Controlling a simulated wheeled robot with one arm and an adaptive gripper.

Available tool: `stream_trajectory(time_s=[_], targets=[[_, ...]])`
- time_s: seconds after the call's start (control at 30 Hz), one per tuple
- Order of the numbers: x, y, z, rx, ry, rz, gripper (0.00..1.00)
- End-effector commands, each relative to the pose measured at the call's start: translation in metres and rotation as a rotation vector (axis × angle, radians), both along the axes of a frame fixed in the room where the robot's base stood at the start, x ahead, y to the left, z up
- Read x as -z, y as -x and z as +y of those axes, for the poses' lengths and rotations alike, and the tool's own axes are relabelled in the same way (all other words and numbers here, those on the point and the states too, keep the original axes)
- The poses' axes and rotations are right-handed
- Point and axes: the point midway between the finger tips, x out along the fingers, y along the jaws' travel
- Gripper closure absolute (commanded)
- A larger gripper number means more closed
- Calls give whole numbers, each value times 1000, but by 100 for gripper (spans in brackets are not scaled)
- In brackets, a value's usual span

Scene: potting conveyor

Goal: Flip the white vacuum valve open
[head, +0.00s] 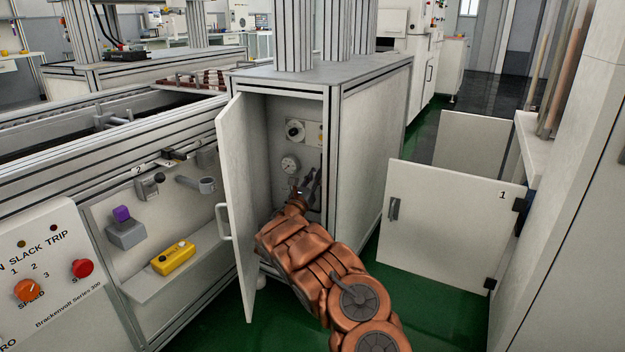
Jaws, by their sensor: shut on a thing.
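My gripper (311,184) is inside the open cabinet (232,190), at the end of my copper-coloured arm. Its dark fingers are small in the picture and are closed at the back panel, just right of and below a round white gauge (290,164). The gripper is shut on the white vacuum valve, which the fingers and wrist mostly hide. The valve's handle angle cannot be made out. A round dial (295,130) on a plate sits higher on the same panel.
The cabinet door (238,215) stands open left of my arm, its handle facing left. The cabinet's right post and side wall (372,150) are close to my arm. A white gate panel (447,218) marked 1 stands at the right. Green floor lies clear between them.

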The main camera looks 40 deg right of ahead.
Motion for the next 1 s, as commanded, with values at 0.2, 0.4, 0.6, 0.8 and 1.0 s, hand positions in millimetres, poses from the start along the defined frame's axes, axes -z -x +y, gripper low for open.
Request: stream_trajectory(time_s=[0.2, 0.4, 0.6, 0.8, 1.0], targets=[[0, 4, -3, 3, -22, -73, 100], [0, 6, -3, 5, -30, -98, 100], [-1, 6, -3, 6, -30, -102, 100], [-1, 6, -4, 6, -30, -101, 83], [0, 5, -2, 4, -30, -100, 63]])
